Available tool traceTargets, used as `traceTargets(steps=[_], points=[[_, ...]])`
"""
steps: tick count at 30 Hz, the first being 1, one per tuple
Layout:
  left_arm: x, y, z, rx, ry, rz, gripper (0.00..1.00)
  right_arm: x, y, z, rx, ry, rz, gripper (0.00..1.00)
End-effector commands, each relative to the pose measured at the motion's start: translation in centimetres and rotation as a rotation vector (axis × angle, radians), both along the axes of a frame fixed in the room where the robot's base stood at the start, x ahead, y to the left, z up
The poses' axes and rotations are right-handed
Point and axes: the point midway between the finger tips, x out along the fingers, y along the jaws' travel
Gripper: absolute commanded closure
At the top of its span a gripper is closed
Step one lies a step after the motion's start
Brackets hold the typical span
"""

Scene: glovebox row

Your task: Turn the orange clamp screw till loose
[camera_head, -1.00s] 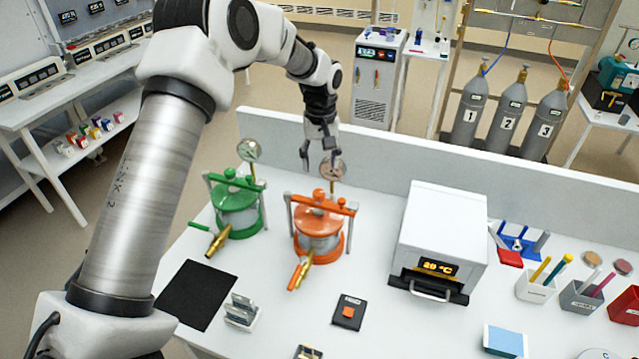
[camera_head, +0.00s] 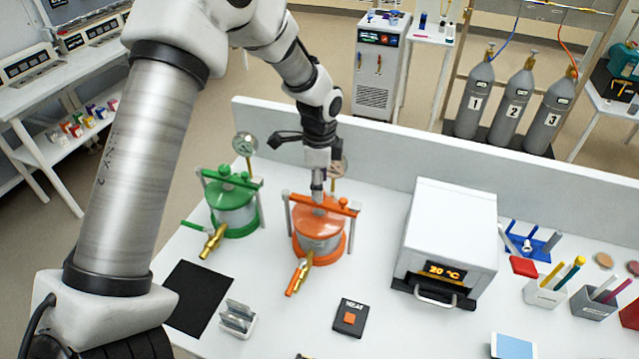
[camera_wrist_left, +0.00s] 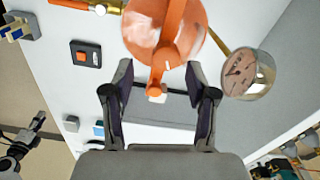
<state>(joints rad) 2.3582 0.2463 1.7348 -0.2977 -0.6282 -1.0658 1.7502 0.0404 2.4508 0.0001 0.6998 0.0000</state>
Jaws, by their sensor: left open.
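The orange vessel (camera_head: 320,240) stands on the white bench with an orange clamp bar (camera_head: 345,209) across its lid. Its clamp screw, at the middle of the bar, is mostly hidden by my gripper in the head view. My left gripper (camera_head: 318,194) points down over the middle of the bar. In the left wrist view its two dark fingers (camera_wrist_left: 160,93) are apart, with an orange bar end between them in the picture; I cannot tell whether they touch anything. The orange lid (camera_wrist_left: 150,25) shows beyond. A dark gripper, seemingly my right one (camera_wrist_left: 25,140), shows small at lower left.
A green vessel (camera_head: 233,212) stands close on the left. A round gauge (camera_wrist_left: 248,74) rises just behind the orange vessel. A white heater box (camera_head: 450,225) stands to the right. A black mat (camera_head: 198,298) and a heat switch (camera_head: 350,318) lie in front.

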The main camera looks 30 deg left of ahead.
Motion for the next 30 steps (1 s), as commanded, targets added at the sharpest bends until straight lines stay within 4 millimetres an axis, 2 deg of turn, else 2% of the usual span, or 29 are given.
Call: traceTargets(steps=[1,6,12,17,30], points=[[0.0,0.0,-0.6,0.001,0.004,0.001,0.43,0.0,0.0,0.7,0.0,-0.001,0.0,0.6],[0.0,0.0,-2.2,0.001,0.0,0.001,0.43,0.0,0.0,1.0,0.0,-0.001,0.001,0.6],[0.1,0.0,-2.4,0.0,-0.001,0.001,0.43,0.0,0.0,0.9,0.0,-0.001,0.001,0.6],[0.1,0.0,-2.4,0.0,-0.001,0.001,0.99,0.0,0.0,0.9,0.0,-0.001,0.0,0.6],[0.0,0.0,-2.5,0.0,0.001,0.007,1.0,0.0,0.0,0.8,0.0,-0.001,0.001,0.6]])
